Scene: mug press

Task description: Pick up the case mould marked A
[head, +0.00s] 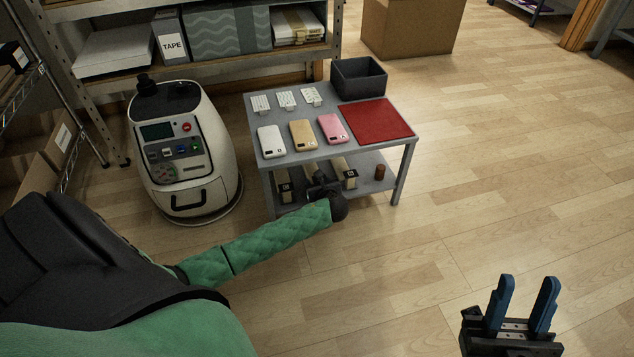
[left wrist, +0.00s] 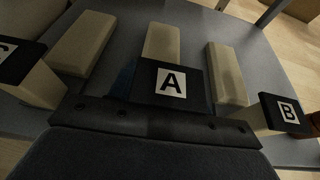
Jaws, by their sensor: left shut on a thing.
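The case mould marked A (left wrist: 171,84) has a black end block with a white letter label and a beige bar (left wrist: 161,40) behind it. It sits in the middle of the left wrist view, between mould C (left wrist: 22,66) and mould B (left wrist: 286,113). My left gripper (head: 321,186) reaches in at the front of the table's lower shelf and is shut on mould A; its fingers are mostly hidden. Mould C (head: 285,187) and mould B (head: 350,178) flank it in the head view. My right gripper (head: 523,297) is open and empty over the floor.
The table top (head: 375,150) above my left gripper carries three phone cases, small white cards, a red mat (head: 378,118) and a dark bin (head: 358,78). A brown cylinder (head: 380,172) stands on the lower shelf. A white machine (head: 183,150) stands left; floor at right is clear.

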